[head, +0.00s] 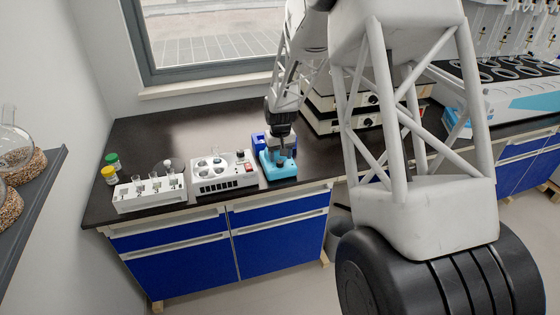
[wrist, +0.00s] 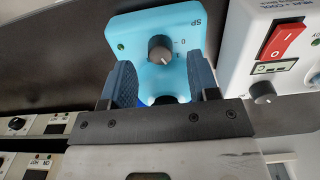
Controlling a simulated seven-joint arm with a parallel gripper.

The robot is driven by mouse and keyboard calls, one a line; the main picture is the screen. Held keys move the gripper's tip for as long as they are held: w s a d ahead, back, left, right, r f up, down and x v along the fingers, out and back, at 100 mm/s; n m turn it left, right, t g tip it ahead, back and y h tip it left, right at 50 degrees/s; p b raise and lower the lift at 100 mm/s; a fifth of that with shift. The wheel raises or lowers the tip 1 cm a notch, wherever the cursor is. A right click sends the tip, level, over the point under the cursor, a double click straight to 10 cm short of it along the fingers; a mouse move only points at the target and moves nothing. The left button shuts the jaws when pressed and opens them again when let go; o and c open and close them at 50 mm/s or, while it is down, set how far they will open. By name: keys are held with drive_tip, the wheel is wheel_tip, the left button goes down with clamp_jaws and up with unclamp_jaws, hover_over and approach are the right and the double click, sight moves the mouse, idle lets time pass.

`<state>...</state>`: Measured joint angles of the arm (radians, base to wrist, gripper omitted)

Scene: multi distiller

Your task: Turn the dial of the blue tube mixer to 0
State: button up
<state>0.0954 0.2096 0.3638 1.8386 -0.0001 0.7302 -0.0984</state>
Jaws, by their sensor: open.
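The blue tube mixer (head: 280,170) stands on the dark bench in the head view, near its front edge. In the wrist view the mixer (wrist: 120,30) shows a light blue face with a grey dial (wrist: 160,48) and small marks beside it, including a 0. A white pointer line shows on the dial. My gripper (head: 281,155) is above the mixer in the head view. In the wrist view the gripper (wrist: 162,80) is open, with its two blue-grey fingers on either side of the lower face. The fingers appear apart from the dial. The mixer's lower part is hidden by my gripper.
A white device with a red switch (wrist: 285,40) stands close beside the mixer; this device also shows in the head view (head: 222,178). A white tube rack (head: 150,192) and two capped bottles are further left. Stacked white boxes (head: 330,115) stand behind right.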

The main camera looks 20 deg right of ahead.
sight(280, 162)
drive_tip(key=shift+f, duration=1.4)
drive_tip(key=shift+c, duration=0.3)
drive_tip(key=c, duration=0.9)
drive_tip(key=shift+o, duration=0.2)
drive_tip(key=shift+n, duration=1.5)
drive_tip(key=o, duration=0.9)
drive_tip(key=shift+r, duration=0.15)
drive_tip(key=shift+r, duration=3.8)
